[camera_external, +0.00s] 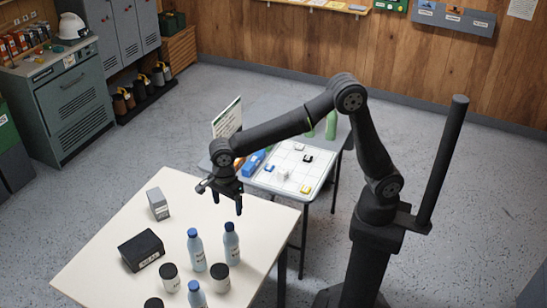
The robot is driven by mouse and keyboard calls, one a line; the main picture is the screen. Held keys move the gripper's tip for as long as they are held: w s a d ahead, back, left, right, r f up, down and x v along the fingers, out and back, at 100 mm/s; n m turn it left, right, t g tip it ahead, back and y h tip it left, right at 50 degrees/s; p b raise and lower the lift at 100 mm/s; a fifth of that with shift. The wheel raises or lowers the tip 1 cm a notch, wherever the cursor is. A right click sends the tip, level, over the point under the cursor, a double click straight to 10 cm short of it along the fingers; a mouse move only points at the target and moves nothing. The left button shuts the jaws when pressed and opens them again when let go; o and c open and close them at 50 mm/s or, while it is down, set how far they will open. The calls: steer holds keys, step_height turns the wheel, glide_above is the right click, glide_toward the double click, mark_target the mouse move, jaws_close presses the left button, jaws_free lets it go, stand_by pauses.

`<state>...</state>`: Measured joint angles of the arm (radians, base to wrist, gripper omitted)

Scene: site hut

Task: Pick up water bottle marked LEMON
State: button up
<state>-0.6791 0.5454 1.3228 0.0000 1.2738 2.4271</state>
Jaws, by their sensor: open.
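Several items stand on the cream table (95,255). Three are upright bottles with blue caps: one at the middle front (197,253), one just to its right (231,246), and one at the near edge (195,297), cut off by the picture's bottom. They carry labels, but the print is too small to read, so I cannot tell which is marked LEMON. My gripper (227,204) is open and empty, pointing down above the table's far right part. It is above and behind the bottles in the picture, apart from them.
A black box (141,250) and a grey box (158,204) are to the left. A second table (262,112) behind holds a white board (290,170). The cream table's left side is clear.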

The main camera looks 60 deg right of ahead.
mark_target(229, 225)
step_height(229, 225, down, 8)
steer(key=shift+r, duration=0.1)
steer(key=shift+a+f, duration=0.15)
steer(key=shift+f, duration=1.25)
steer(key=shift+a+f, duration=0.1)
steer(key=shift+f, duration=1.3)
jaws_close()
